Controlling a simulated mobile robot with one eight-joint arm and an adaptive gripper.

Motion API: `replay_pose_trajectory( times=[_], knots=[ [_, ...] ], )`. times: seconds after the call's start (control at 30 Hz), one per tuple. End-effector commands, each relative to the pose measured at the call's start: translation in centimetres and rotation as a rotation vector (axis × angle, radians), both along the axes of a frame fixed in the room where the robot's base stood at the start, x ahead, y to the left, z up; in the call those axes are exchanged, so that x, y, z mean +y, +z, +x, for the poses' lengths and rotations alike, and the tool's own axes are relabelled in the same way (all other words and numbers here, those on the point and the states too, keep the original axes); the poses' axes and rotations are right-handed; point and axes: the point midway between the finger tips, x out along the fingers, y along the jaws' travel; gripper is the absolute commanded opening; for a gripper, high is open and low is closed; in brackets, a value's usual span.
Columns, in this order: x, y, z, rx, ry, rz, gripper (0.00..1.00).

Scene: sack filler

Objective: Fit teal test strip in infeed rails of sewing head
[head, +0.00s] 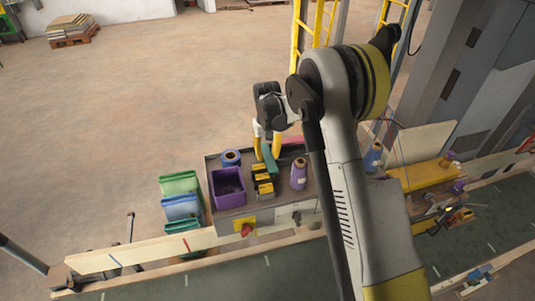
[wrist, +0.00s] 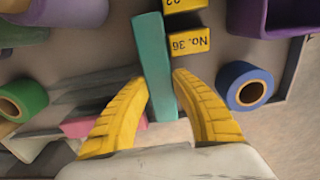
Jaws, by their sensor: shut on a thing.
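The teal test strip (wrist: 153,58) is a long flat-sided bar. In the wrist view it stands between the two yellow fingers of my gripper (wrist: 160,82), which is shut on it. Its far end reaches beside the yellow boxes (wrist: 189,42), one marked "No. 36". In the head view my gripper (head: 267,150) points down over the grey cart top, with the teal strip (head: 270,160) between its fingers. I cannot tell whether the strip touches the cart. A small yellow and dark device (head: 459,217) is at the right by the conveyor; I cannot make out infeed rails.
The cart (head: 222,206) carries a purple bin (head: 227,187), a blue roll (head: 231,157) and a purple thread cone (head: 299,174). Green and blue bins (head: 181,206) stand left of it. A wooden conveyor edge (head: 160,250) runs across the front. Open floor lies beyond.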

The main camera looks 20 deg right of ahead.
Motion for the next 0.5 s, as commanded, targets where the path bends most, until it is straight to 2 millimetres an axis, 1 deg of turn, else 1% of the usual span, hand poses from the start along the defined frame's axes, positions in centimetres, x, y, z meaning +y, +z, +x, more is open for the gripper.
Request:
replay_pose_trajectory(
  times=[0.13, 0.37, 0.4, 0.43, 0.47, 0.5],
  knots=[
    [-0.01, -0.02, -0.01, 0.0, 0.0, 0.0, 0.0],
    [-0.01, -0.64, 0.0, 0.0, 0.0, 0.0, 0.0],
    [-0.01, -0.61, 0.01, 0.0, 0.0, 0.0, 0.36],
    [-0.01, -0.56, 0.0, 0.0, 0.0, 0.0, 0.45],
    [-0.02, -0.55, -0.01, 0.0, 0.0, 0.0, 0.49],
    [-0.03, -0.54, -0.02, 0.0, 0.0, 0.0, 0.49]
  ],
)
